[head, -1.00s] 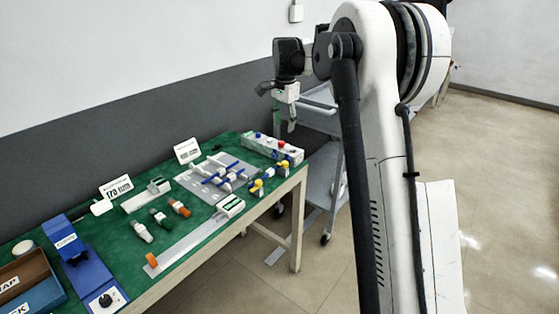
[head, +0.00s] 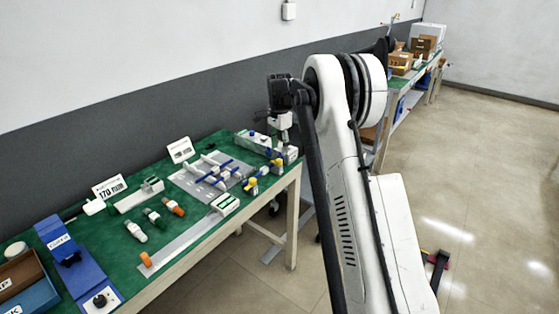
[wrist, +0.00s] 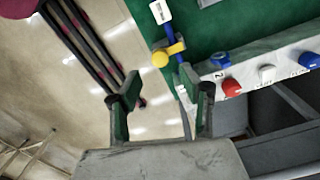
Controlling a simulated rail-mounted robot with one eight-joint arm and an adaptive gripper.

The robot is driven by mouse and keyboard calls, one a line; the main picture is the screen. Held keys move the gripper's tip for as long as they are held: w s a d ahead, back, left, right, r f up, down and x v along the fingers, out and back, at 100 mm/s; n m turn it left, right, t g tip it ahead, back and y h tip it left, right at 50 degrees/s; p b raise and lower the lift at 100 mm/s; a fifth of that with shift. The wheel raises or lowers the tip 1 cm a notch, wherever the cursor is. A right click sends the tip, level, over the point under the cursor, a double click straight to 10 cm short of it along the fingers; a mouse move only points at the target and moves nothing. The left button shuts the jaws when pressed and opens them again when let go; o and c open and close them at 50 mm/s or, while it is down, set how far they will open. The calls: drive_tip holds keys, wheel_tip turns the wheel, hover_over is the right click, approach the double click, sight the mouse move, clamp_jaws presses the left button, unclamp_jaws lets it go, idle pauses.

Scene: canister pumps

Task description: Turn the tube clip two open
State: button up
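Two yellow tube clips show at the table's right end in the head view, a nearer one (head: 250,187) and a farther one (head: 277,165). I cannot read which is number two. In the wrist view one yellow clip (wrist: 168,54) with a round yellow knob sits across a blue tube at the edge of the green mat. My gripper (wrist: 157,97) is open and empty, its two fingers apart. The clip lies beyond the fingertips in the picture, and nothing is between the fingers. In the head view my gripper is mostly hidden near the table's right end.
A white panel (wrist: 282,68) with blue, red and white knobs stands right of the clip. A white tag (wrist: 160,11) lies beyond it. A grey plate (head: 190,180) with blue tubes covers the mat's middle. Open floor lies left of the clip in the wrist view.

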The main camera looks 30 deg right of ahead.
sight(279, 160)
drive_tip(key=shift+f, duration=2.75)
clamp_jaws()
